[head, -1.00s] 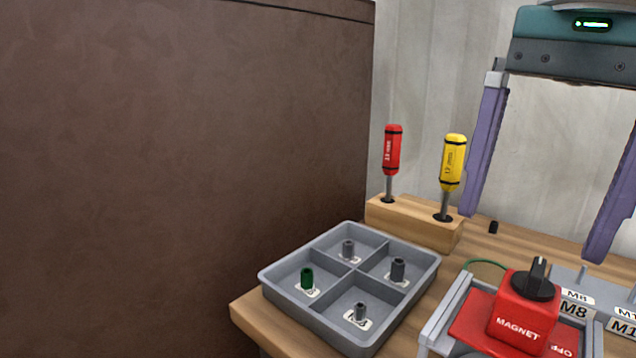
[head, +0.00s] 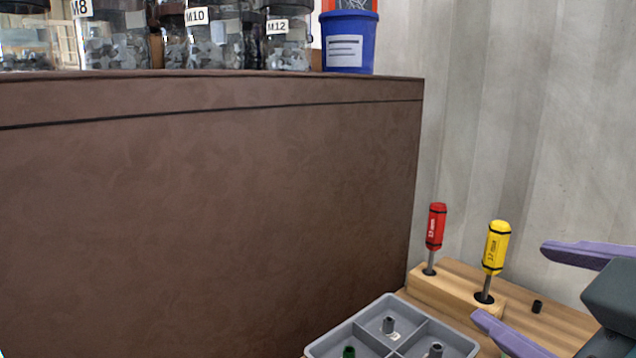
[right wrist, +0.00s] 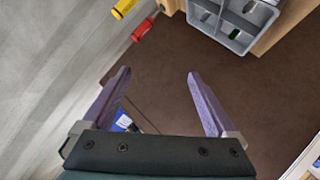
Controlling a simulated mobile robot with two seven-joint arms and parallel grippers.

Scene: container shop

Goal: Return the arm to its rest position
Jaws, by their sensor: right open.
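My right gripper (head: 512,290) comes in at the right edge of the head view, with its purple fingers spread apart and nothing between them. It is in front of the wooden bench, to the right of the yellow driver. In the right wrist view, the same gripper (right wrist: 158,92) is open and empty, pointing toward the brown cabinet side. My left gripper is in neither view.
A red driver (head: 436,227) and a yellow driver (head: 497,247) stand in a wooden block (head: 448,291). A grey divided tray (head: 460,341) holds small sockets. A brown cabinet (head: 210,200) fills the left, with jars and a blue tub (head: 349,42) on top.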

